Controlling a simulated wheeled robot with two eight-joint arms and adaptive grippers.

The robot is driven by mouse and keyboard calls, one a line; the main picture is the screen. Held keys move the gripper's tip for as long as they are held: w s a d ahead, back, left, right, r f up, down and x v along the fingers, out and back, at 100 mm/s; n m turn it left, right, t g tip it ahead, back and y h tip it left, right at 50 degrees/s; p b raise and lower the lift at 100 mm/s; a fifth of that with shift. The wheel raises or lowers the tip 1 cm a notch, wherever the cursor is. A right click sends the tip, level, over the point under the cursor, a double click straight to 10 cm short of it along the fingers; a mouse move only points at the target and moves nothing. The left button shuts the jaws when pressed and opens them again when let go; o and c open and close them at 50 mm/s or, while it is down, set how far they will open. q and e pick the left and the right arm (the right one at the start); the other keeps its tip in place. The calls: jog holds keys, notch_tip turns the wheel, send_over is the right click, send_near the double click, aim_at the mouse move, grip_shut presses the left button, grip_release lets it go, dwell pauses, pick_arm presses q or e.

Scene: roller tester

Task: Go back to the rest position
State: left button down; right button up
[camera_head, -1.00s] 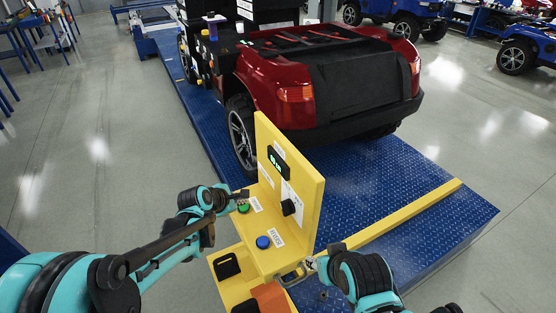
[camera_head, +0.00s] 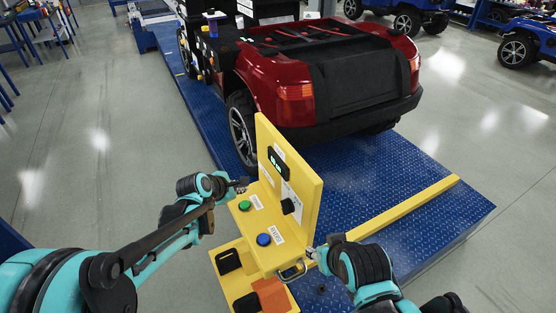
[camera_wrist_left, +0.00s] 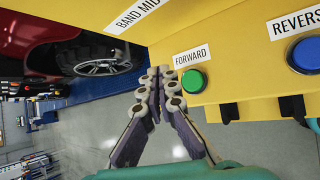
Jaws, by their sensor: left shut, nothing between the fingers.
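My left gripper (camera_head: 240,185) is shut and empty, just beyond the green button (camera_head: 245,206) of the yellow control stand (camera_head: 314,215). In the left wrist view the closed fingers (camera_wrist_left: 158,85) are beside the green button (camera_wrist_left: 193,81), with a gap between; a FORWARD label is above it. The blue button (camera_head: 264,239) is nearer me and also shows in the wrist view (camera_wrist_left: 307,55), labelled REVERSE. My right gripper (camera_head: 312,253) is at the stand's right side near a metal handle (camera_head: 292,271); its fingers are too small to read.
A red vehicle (camera_head: 270,85) stands on the blue platform (camera_head: 420,205) behind the stand. A yellow bar (camera_head: 410,210) crosses the platform. The stand has a display (camera_head: 278,163), a black knob (camera_head: 291,205) and lower trays. The grey floor (camera_head: 90,190) at left is open.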

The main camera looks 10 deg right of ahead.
pick_arm(q)
jog(key=s+a+m+y+b, duration=0.1)
jog(key=s+a+m+b, duration=0.1)
jog(key=s+a+m, duration=0.3)
jog(key=s+a+f+m+y+b, duration=0.1)
jog(key=s+a+m, duration=0.5)
jog(key=s, duration=0.7)
jog(key=s+a+f+m+y+b, duration=0.1)
jog(key=s+a+m+y+b, duration=0.2)
jog(key=s+a+m, duration=0.3)
jog(key=s+m, duration=0.2)
jog(key=s, duration=0.1)
jog(key=shift+s+a+f+m, duration=0.2)
jog(key=shift+s+f+m, duration=0.1)
jog(key=shift+m, duration=0.1)
jog(key=shift+d, duration=0.1)
dwell(0.7)
